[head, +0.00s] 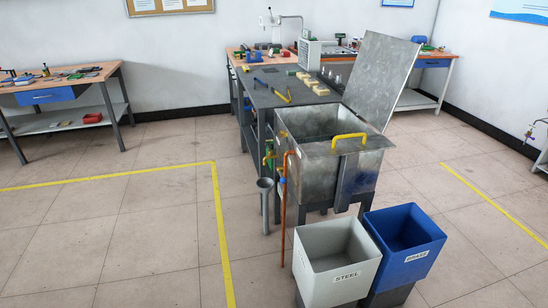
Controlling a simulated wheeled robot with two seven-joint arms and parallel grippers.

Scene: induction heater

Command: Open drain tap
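A grey metal tank (318,170) stands on legs in the middle of the head view, its lid (378,75) raised. On its left side a small yellow tap (268,158) sticks out above a grey funnel-topped drain pipe (265,190). A copper pipe (283,215) runs down the tank's near left corner, with a small blue part (281,171) beside it. The tap is too small to tell whether it is open or shut. Neither of my grippers is in view.
A white STEEL bin (336,280) and a blue BRASS bin (418,262) stand in front of the tank. A dark workbench (265,95) with tools adjoins it behind. A yellow handle (348,138) is on the tank's front. The tiled floor left of the tank is clear.

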